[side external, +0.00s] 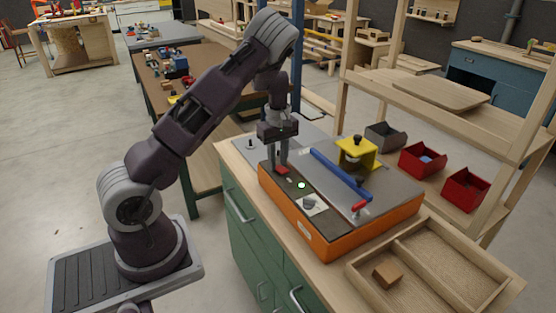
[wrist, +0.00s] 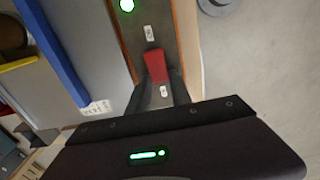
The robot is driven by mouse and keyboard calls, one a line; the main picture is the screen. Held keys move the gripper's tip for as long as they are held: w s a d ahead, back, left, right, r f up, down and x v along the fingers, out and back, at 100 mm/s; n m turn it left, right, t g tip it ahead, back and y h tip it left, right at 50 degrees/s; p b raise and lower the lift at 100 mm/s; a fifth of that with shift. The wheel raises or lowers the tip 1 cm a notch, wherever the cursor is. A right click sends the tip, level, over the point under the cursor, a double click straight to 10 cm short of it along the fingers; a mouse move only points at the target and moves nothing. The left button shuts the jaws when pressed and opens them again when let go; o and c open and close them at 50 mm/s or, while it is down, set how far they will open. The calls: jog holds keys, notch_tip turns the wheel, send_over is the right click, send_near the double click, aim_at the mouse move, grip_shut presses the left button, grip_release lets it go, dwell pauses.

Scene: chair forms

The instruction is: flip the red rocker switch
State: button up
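The red rocker switch (side external: 283,170) is set in the dark top panel of an orange-sided box (side external: 312,232). In the wrist view the red switch (wrist: 155,66) lies between white labels. My gripper (side external: 277,164) points down at the switch end of the panel, its fingers close to the switch. In the wrist view my gripper (wrist: 157,84) shows two dark fingers, one on each side of the switch's near end, with a gap between them. Nothing is held. I cannot tell whether a finger touches the switch.
A lit green button (side external: 301,185) and a grey knob (side external: 310,203) share the panel. A blue bar (side external: 341,174), a yellow fixture (side external: 357,153) and a red-handled part (side external: 359,207) stand to the right. A wooden tray (side external: 437,268) holds a small block (side external: 387,276).

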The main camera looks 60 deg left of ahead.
grip_shut()
jog(key=y, duration=0.1)
jog(key=d+y, duration=0.1)
jog(key=y, duration=0.1)
jog(key=shift+r, duration=0.15)
jog(key=shift+r+y, duration=0.1)
jog(key=shift+y, duration=0.5)
jog(key=o, duration=0.7)
grip_release()
jog(key=shift+o, duration=0.2)
